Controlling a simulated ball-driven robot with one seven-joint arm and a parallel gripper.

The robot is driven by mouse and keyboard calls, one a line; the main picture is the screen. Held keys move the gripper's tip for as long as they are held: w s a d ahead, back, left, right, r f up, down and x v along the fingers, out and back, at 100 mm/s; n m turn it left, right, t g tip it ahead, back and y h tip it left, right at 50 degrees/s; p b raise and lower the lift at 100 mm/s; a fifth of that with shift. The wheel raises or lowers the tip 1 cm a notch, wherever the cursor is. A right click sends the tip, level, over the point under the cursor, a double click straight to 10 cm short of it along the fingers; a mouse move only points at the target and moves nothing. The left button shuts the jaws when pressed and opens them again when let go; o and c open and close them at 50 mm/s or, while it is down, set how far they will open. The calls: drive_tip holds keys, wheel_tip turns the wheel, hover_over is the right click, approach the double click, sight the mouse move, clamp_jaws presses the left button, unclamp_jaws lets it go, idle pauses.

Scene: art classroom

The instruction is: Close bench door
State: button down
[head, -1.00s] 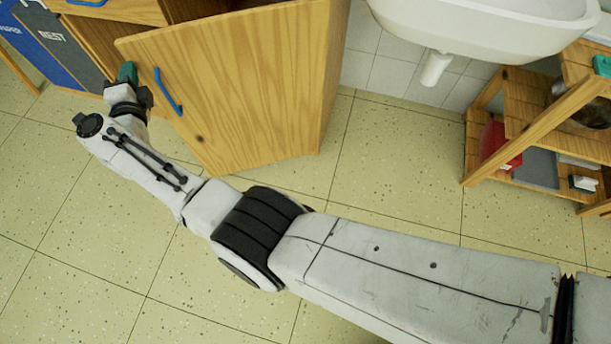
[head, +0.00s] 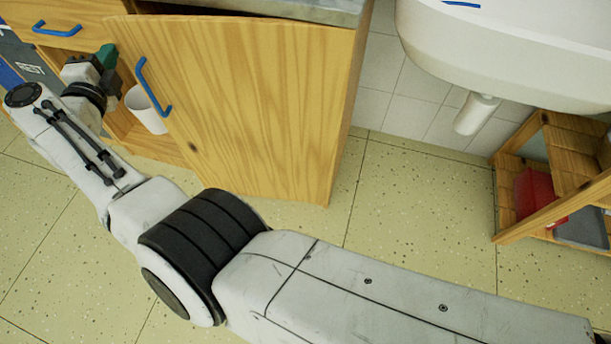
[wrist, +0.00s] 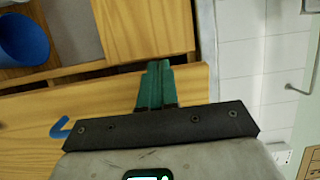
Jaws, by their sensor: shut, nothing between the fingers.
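The wooden bench door (head: 240,100) has a blue handle (head: 152,88) near its left edge and is hinged at the right. It stands partly open, with a dark gap along its top and the cabinet inside showing past its left edge. My gripper (head: 106,57) is at the door's free left edge, near the top, with its green fingers shut and empty. In the wrist view the shut fingers (wrist: 157,85) overlap the door (wrist: 105,95), above the blue handle (wrist: 60,127). I cannot tell whether they touch the door.
A white cup (head: 145,108) stands inside the cabinet. A drawer (head: 60,22) is at upper left. A white sink (head: 510,45) hangs at right above a wooden shelf (head: 555,165) with a red bin (head: 538,198). The floor before the door is clear except for my arm.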

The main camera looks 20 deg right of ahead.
drive_tip(key=shift+d+b+x, duration=0.15)
drive_tip(key=shift+b+x, duration=0.65)
drive_tip(key=shift+d+b+x, duration=0.15)
drive_tip(key=shift+b+x, duration=0.6)
drive_tip(key=shift+x, duration=0.05)
drive_tip(key=shift+s+r, duration=0.1)
drive_tip(key=shift+s, duration=0.1)
